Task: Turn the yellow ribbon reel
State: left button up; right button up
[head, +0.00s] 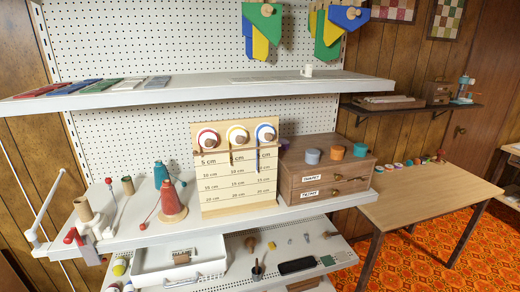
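The yellow ribbon reel (229,131) is the middle one of three reels on the upright wooden board (238,205) on the middle shelf. It has a white face, a yellow ring and a small wooden knob. A red reel (200,134) is on its left and a blue reel (259,132) on its right. Narrow strips hang below the yellow and blue reels. The board carries printed centimetre marks, with 5 cm at the top and larger values lower down. Neither of my grippers shows in the head view.
A brown drawer cabinet (325,183) stands right of the board, with coloured round things on top. Red (172,204) and teal (161,176) cones stand to its left. A shelf (200,92) overhangs above. A white tray (150,278) is below. A wooden table (430,195) is at right.

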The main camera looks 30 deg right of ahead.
aim_at(237, 135)
jog(key=z, duration=0.5)
jog(key=k, duration=1.2)
jog(key=u, duration=0.1)
jog(key=i, duration=0.5)
jog(key=u, duration=0.85)
jog(key=i, duration=1.7)
jog(key=z, duration=0.9)
